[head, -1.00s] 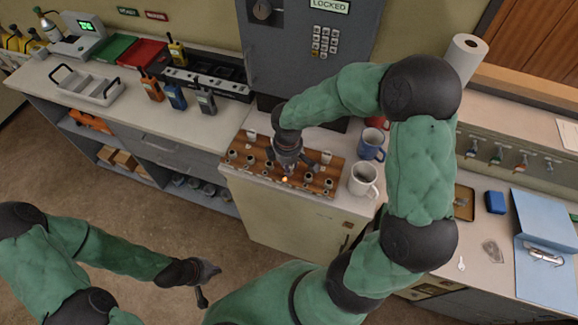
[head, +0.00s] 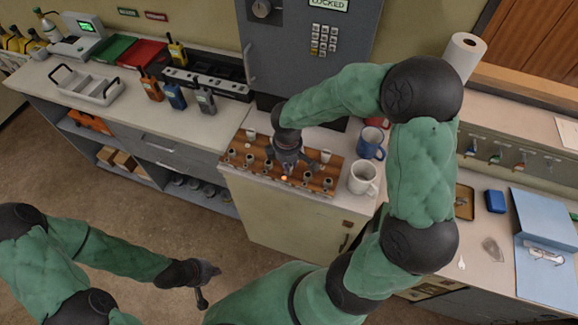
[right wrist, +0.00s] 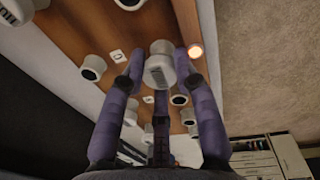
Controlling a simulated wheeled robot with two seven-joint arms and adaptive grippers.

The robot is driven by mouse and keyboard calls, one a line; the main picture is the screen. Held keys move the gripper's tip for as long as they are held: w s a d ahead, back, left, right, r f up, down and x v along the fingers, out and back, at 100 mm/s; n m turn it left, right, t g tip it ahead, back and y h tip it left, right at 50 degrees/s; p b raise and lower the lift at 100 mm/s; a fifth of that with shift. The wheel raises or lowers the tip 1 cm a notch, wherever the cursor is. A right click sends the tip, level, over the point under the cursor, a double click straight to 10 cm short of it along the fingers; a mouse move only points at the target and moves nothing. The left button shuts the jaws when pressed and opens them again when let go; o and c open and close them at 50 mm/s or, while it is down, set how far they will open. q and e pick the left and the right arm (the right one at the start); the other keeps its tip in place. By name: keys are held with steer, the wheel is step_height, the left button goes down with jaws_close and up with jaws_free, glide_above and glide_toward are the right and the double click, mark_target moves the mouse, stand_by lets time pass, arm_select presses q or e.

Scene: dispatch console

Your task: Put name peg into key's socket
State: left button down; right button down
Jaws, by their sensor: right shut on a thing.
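A brown wooden peg board (head: 262,172) with several pale, dark-holed sockets (head: 231,154) lies on the counter below the safe. It also fills the upper left of the right wrist view (right wrist: 75,33). My right gripper (head: 287,170) is over the board, shut on a white peg (right wrist: 160,72), the name peg. The peg is between the fingertips, close to the board; I cannot tell whether its end is in a socket. A small orange light (head: 284,178) glows at the board's front edge. My left gripper (head: 208,284) is open and empty, low over the floor.
White pegs (head: 326,155) stand on the board near the gripper. A white mug (head: 363,178) and a blue mug (head: 371,143) are close on the right. Several keys (head: 496,158) hang on the right panel. A grey safe (head: 300,60) stands behind.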

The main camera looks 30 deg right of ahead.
steer(key=c, duration=1)
jaws_free()
steer(key=shift+g, duration=0.3)
steer(key=f, duration=0.1)
steer(key=s+f, duration=0.2)
steer(key=shift+a+f, duration=0.25)
steer(key=shift+a, duration=0.05)
steer(key=shift+o, duration=1)
steer(key=shift+w+d+f, duration=0.1)
steer(key=shift+w+f, duration=0.15)
steer(key=shift+w, duration=0.6)
steer(key=shift+r, duration=0.1)
arm_select(q)
steer(key=shift+w+d+f, duration=0.1)
steer(key=shift+w+f, duration=0.2)
steer(key=shift+w, duration=0.3)
arm_select(e)
steer(key=shift+s+r, duration=0.1)
steer(key=shift+r, duration=0.1)
steer(key=shift+c, duration=0.3)
steer(key=shift+d+r+p, duration=0.15)
steer(key=shift+r+p, duration=1.05)
steer(key=shift+p, duration=0.05)
steer(key=shift+r+p, duration=1.5)
steer(key=shift+r, duration=0.5)
arm_select(q)
step_height(320, 180, up, 5)
steer(key=shift+d, duration=0.1)
